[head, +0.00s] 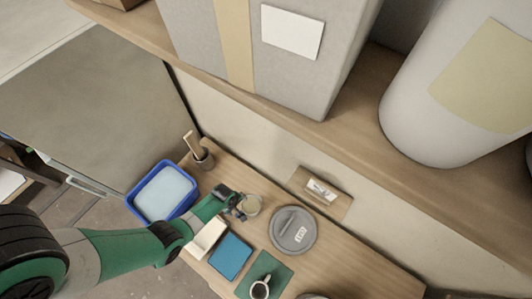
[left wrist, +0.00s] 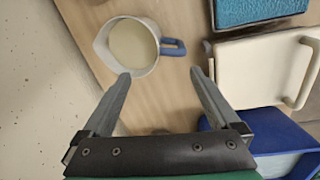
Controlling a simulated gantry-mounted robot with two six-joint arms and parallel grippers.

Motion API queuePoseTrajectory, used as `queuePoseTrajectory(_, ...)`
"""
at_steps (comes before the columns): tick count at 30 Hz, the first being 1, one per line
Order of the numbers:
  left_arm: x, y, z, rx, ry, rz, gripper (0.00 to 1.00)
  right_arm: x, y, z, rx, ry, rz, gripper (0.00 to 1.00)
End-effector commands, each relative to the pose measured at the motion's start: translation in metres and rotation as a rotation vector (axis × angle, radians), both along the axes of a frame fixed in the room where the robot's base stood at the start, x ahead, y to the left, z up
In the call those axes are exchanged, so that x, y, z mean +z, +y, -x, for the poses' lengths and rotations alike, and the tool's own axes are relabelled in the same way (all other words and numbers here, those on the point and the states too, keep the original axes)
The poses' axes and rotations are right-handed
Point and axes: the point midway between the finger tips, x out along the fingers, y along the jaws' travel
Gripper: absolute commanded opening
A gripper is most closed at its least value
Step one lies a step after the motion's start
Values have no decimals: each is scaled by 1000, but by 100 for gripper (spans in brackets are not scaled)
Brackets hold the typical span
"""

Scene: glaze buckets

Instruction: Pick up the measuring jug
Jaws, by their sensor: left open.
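The measuring jug (left wrist: 130,45) is a pale, translucent vessel with a cream-coloured inside and a blue handle (left wrist: 174,47). It stands upright on the wooden worktop; in the head view the jug (head: 252,205) is partly behind my left gripper (head: 236,207). In the left wrist view my left gripper (left wrist: 161,74) is open, with nothing between its fingers. The handle lies just beyond the fingertips, between their lines. The left fingertip appears close to the jug's wall; I cannot tell whether it touches. My right gripper is not in view.
A blue tub (head: 162,192) and a brush pot (head: 203,159) are left of the jug. A cream, handled object (left wrist: 262,70) and a teal pad (head: 230,256) are near the arm. A grey lid (head: 293,231) is to the right, a mug (head: 260,290) in front. A shelf (head: 350,140) overhangs behind.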

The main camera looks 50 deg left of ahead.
Motion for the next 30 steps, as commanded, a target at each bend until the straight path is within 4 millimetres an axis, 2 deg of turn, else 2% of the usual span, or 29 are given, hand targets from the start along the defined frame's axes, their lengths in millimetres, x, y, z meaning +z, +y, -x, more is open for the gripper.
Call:
queuePoseTrajectory(1, 2, -3, 13, 20, 25, 11, 96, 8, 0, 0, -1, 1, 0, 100)
queuePoseTrajectory(2, 0, -4, 16, 28, 34, 14, 96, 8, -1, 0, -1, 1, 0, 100)
queuePoseTrajectory(7, -9, -5, 18, 34, 38, 17, 96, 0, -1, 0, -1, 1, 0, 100)
queuePoseTrajectory(18, -69, -4, 13, 31, 36, 15, 96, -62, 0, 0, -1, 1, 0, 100)
queuePoseTrajectory(25, -71, -4, 12, 30, 35, 15, 96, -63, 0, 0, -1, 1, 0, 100)
queuePoseTrajectory(30, -96, -5, 12, 30, 35, 15, 96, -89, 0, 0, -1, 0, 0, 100)
